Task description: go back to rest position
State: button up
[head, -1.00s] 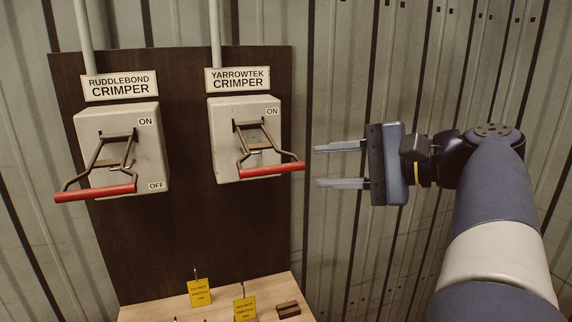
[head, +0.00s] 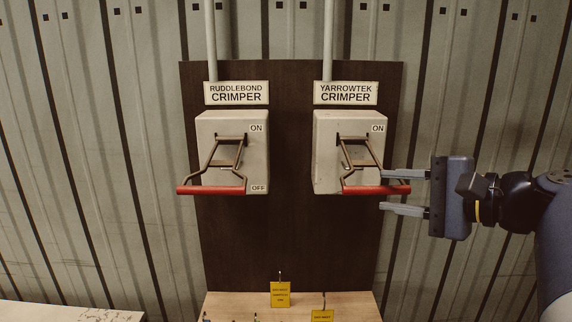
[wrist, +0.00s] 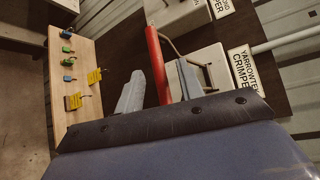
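The Yarrowtek crimper (head: 326,150) is a pale switch box on the dark board. Its red-gripped lever (head: 362,190) sticks out low, and no OFF label shows on this box. My gripper (head: 381,191) is open at the box's right, with one finger above and one below the lever's right end in the head view. In the wrist view the red grip (wrist: 157,62) shows between my two fingers (wrist: 160,85); I cannot tell whether they touch it. The Ruddlebond crimper (head: 218,145) stands to the left, its red lever (head: 212,190) level with its OFF label.
A wooden bench (head: 355,305) below the board carries yellow tags (head: 281,294). The wrist view also shows small blue and green items (wrist: 67,50) on it. Another pale surface (head: 70,313) is at lower left. The wall right of the board is clear.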

aim_at(380, 190)
jog(key=shift+p+x, duration=0.35)
jog(key=shift+x, duration=1.65)
jog(key=shift+s, duration=0.1)
